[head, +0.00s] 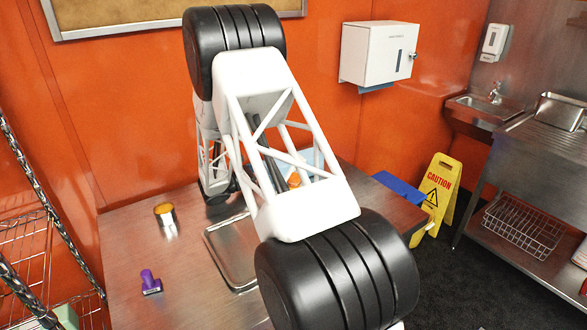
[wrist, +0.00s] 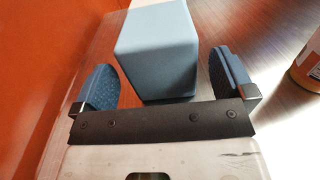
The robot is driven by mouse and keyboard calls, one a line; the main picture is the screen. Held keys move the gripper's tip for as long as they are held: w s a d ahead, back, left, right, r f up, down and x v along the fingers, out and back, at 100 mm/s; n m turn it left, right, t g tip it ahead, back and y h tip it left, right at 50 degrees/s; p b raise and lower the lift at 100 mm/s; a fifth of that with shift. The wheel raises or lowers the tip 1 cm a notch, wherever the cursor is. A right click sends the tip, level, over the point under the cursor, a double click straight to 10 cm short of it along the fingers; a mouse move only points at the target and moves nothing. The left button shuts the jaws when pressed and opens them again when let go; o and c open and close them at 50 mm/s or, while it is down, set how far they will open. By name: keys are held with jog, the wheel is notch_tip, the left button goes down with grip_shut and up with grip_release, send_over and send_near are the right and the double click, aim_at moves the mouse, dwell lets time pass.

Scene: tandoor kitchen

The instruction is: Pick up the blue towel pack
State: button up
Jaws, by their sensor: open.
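A blue block-shaped pack (wrist: 158,45), which looks like the towel pack, stands just beyond my gripper (wrist: 168,80) in the wrist view. My gripper is open, with one dark blue finger pad to the left of the pack and one to the right. Visible gaps separate the pads from it, and its lower part is near the gripper's front bar. In the head view my arm hides the gripper.
A jar (wrist: 308,62) stands to the right in the wrist view. On the steel table (head: 190,270) are a metal tray (head: 222,256), a yellow-topped tin (head: 166,218) and a purple-handled stamp (head: 150,282). An orange wall (head: 325,110) runs behind. A yellow caution sign (head: 438,190) stands right of the table.

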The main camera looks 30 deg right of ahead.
jog(key=shift+d, duration=0.1)
jog(key=shift+s+d+r, duration=0.1)
jog(key=shift+s+d, duration=0.05)
jog(key=shift+d, duration=2.35)
jog(key=c, duration=1)
notch_tip(320, 180, up, 18)
